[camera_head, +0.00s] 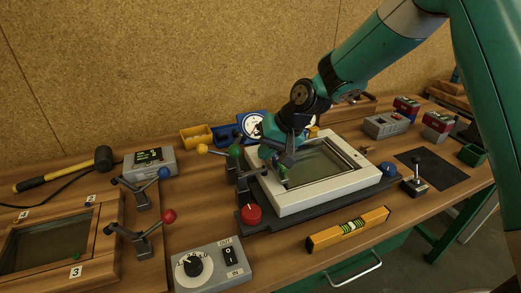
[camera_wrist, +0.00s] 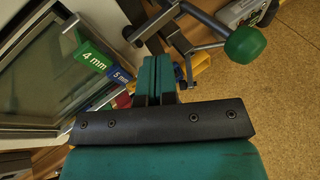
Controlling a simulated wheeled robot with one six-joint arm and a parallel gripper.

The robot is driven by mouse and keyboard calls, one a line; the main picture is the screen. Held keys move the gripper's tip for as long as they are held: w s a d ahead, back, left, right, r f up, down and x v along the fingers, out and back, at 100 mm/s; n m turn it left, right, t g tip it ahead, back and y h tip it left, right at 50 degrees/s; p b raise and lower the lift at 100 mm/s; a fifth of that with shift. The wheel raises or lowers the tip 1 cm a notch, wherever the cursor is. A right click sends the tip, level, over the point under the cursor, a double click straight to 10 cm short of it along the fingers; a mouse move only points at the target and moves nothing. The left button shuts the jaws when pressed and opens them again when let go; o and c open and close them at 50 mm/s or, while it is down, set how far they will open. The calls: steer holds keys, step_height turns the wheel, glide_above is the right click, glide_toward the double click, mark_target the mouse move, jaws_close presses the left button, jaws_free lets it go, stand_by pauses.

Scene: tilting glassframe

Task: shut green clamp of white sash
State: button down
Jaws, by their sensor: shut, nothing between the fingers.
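The white sash (camera_head: 345,192) lies on a dark base at the middle of the bench; part of its frame shows in the wrist view (camera_wrist: 22,70). The green clamp has a green knob (camera_head: 235,151) at the sash's left edge. In the wrist view that green knob (camera_wrist: 245,44) sits on a dark metal lever at the upper right. I cannot tell whether its jaw presses on the sash. My gripper (camera_head: 284,178) is shut and empty over the sash's left side, to the right of the clamp. Its fingers (camera_wrist: 165,75) point toward the clamp's metal arms.
A yellow-knobbed clamp (camera_head: 202,148) stands close by. A red knob (camera_head: 250,214) sits on the base's front left corner, a blue knob (camera_head: 389,169) at its right. A yellow level (camera_head: 347,229) lies in front. Green and blue gauge tags (camera_wrist: 92,56) are near my fingers.

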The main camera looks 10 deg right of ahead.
steer(key=b+v, duration=0.2)
steer(key=v, duration=0.8)
steer(key=shift+d+r, duration=0.25)
steer(key=shift+d, duration=0.2)
steer(key=s+a+r+n+g+h, duration=0.1)
steer(key=s+n, duration=0.6)
steer(key=s, duration=2)
steer(key=shift+s+a+r+g, duration=0.4)
steer(key=shift+a+r+g, duration=0.25)
steer(key=shift+g, duration=0.25)
steer(key=shift+w+d, duration=0.1)
steer(key=shift+w, duration=0.05)
